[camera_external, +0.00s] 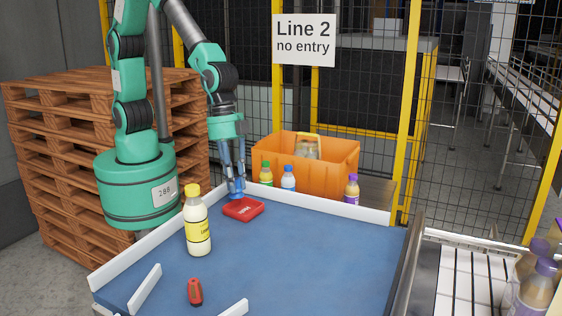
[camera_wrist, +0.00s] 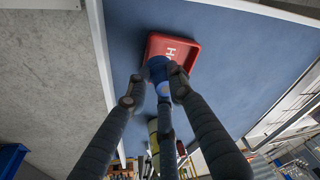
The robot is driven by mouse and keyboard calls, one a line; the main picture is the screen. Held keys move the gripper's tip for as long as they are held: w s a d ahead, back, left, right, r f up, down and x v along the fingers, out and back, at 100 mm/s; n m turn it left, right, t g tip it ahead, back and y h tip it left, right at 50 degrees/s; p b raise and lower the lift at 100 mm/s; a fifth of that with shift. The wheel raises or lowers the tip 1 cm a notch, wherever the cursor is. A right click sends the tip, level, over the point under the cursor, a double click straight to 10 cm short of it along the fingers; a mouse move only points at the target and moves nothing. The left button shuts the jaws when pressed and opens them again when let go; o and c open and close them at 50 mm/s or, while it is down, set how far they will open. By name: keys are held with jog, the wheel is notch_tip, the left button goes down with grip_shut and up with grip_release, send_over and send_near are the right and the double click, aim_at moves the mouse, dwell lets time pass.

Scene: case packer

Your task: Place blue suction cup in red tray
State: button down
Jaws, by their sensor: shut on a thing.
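The red tray (camera_external: 244,209) with white lettering lies on the blue table near its back left edge; it also shows in the wrist view (camera_wrist: 185,50). My gripper (camera_external: 236,190) points down at the tray's left side in the external view. In the wrist view its fingers (camera_wrist: 155,92) are shut on the blue suction cup (camera_wrist: 157,69). The cup overlaps the tray's near rim in that view. I cannot tell whether it touches the tray. The fingers hide part of the cup.
A yellow-capped bottle (camera_external: 197,225) stands on the blue table (camera_external: 300,260), left of its middle. A red-orange object (camera_external: 195,291) lies nearer the front. White rails edge the table. Several small bottles and an orange crate (camera_external: 330,160) are behind the back rail. The table's right half is clear.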

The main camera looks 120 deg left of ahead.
aim_at(241, 196)
jog(key=shift+w+d+f, duration=0.1)
jog(key=shift+w+d, duration=0.1)
jog(key=shift+w, duration=0.45)
jog(key=shift+w+d+f, duration=0.1)
jog(key=shift+w+d, duration=0.05)
jog(key=shift+w, duration=0.5)
jog(key=shift+s+a+x, duration=0.1)
jog(key=shift+s+x, duration=0.05)
jog(key=shift+x, duration=0.7)
jog(key=shift+s+a+x, duration=0.1)
jog(key=shift+s+x, duration=0.05)
jog(key=shift+x, duration=0.65)
jog(key=shift+f, duration=0.15)
jog(key=c, duration=1.8)
grip_release()
jog(key=v, duration=1.2)
